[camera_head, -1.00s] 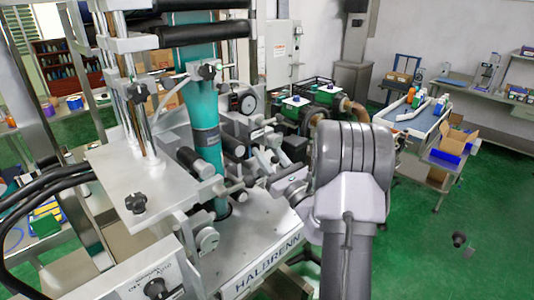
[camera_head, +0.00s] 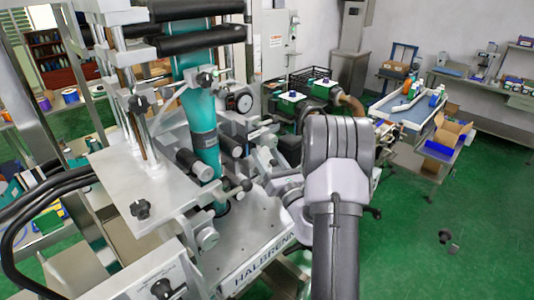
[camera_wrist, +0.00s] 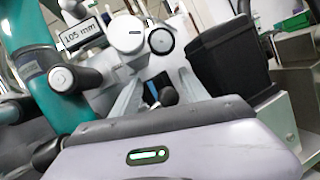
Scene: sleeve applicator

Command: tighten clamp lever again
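The sleeve applicator (camera_head: 262,218) fills the left and middle of the head view, with a teal vertical tube (camera_head: 204,135) at its centre. In the wrist view a dark knob (camera_wrist: 168,96) lies beyond my gripper body, near the space between two pale fingers. My gripper (camera_wrist: 155,90) looks open, its fingers spread apart; I cannot tell whether either touches the knob. In the head view my wrist hides most of the gripper.
A dark box-like part (camera_wrist: 232,60) stands at the wrist view's right. Black hoses (camera_head: 40,190) run at left.

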